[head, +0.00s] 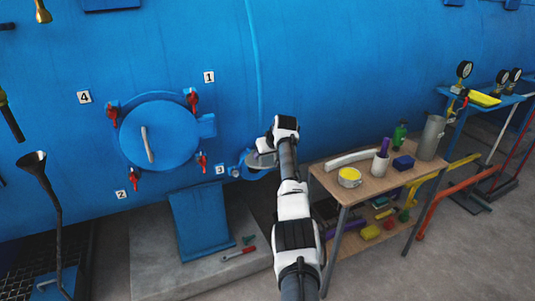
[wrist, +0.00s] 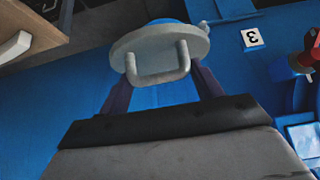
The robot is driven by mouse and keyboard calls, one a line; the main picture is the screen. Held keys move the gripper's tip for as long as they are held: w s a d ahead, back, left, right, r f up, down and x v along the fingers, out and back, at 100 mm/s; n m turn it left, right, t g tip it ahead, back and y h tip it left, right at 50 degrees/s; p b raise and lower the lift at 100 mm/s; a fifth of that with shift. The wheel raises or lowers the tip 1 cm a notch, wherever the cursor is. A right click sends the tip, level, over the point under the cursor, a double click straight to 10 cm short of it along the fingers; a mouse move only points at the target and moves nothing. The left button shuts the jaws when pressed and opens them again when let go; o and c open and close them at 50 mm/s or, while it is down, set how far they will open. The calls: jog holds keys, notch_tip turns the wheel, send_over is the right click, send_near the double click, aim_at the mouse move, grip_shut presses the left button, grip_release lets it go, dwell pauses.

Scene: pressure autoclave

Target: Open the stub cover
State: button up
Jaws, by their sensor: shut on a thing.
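The stub cover (wrist: 128,45) is a grey round disc with a U-shaped handle (wrist: 157,78) in the wrist view. In the head view the cover (head: 262,160) is partly hidden by my gripper, low on the blue vessel wall beside label 3. A little of the blue stub (wrist: 165,21) shows behind the cover. My gripper (wrist: 160,92) is shut on the stub cover; its dark fingers run up to the cover on both sides of the handle. The fingertips are hidden by the cover, so the exact contact is not visible.
A large round blue hatch (head: 160,137) with red clamps is left of the stub. A wooden table (head: 330,178) with tools and containers stands close to the right of my arm.

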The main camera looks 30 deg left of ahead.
jog(key=shift+a+r, duration=0.15)
jog(key=shift+r, duration=0.05)
jog(key=o, duration=1)
jog(key=shift+o, duration=0.8)
jog(key=shift+f, duration=0.2)
jog(key=shift+s+d+r, duration=0.1)
jog(key=shift+d+r, duration=0.1)
jog(key=b+v, duration=0.4)
jog(key=v, duration=0.9)
jog(key=shift+r, duration=0.15)
